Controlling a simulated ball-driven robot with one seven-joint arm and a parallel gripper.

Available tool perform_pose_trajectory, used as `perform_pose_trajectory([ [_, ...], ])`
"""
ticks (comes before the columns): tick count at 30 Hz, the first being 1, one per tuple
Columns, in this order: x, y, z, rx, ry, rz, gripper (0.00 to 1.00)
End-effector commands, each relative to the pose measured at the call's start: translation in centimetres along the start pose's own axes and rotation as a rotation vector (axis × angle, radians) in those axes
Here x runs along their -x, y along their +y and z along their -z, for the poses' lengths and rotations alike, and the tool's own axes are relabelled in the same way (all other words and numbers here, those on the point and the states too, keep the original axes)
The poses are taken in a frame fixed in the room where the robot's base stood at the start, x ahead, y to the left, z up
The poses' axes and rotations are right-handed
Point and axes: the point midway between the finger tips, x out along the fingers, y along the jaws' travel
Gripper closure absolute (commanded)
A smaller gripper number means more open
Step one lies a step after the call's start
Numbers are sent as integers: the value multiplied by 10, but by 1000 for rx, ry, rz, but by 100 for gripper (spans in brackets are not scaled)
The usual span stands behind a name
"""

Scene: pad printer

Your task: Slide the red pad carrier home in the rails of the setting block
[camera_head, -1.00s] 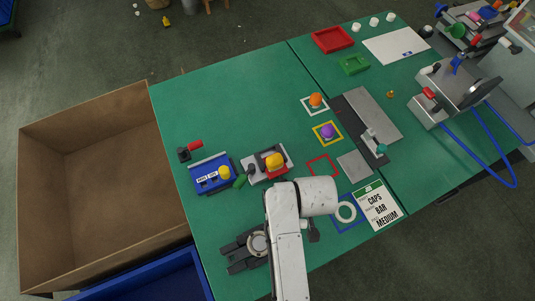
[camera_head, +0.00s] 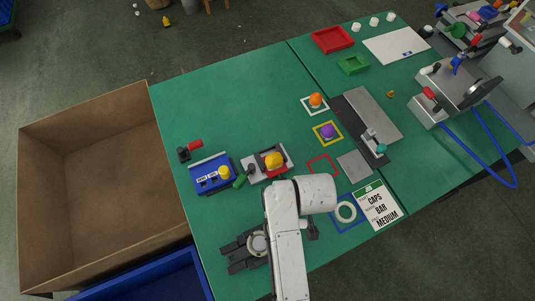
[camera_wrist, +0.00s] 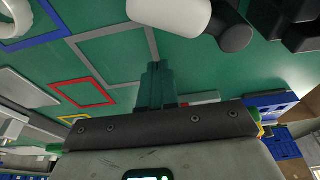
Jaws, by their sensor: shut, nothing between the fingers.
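The grey setting block (camera_head: 257,161) stands on the green table left of my arm in the head view. The red pad carrier (camera_head: 277,171) sits at the block's right part, with a yellow pad (camera_head: 274,160) on top. I cannot tell how far along the rails it is. My gripper is hidden behind my white arm in the head view. In the wrist view my gripper (camera_wrist: 155,68) has its dark green fingers together, with nothing between them. The setting block shows there only as a strip of grey and red behind the gripper body.
A blue block (camera_head: 211,179) with a yellow knob and a green-ended handle (camera_head: 240,182) stand close left of the setting block. Red (camera_head: 322,166), yellow and blue outlined squares and a sign (camera_head: 376,207) lie to the right. The table's upper left is clear.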

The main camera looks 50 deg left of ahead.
Motion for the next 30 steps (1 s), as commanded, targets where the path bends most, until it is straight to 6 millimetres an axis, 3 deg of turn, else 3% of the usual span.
perform_pose_trajectory([
  [15,-3,0,12,2,0,0,100],
  [30,2,0,-2,0,1,1,100],
])
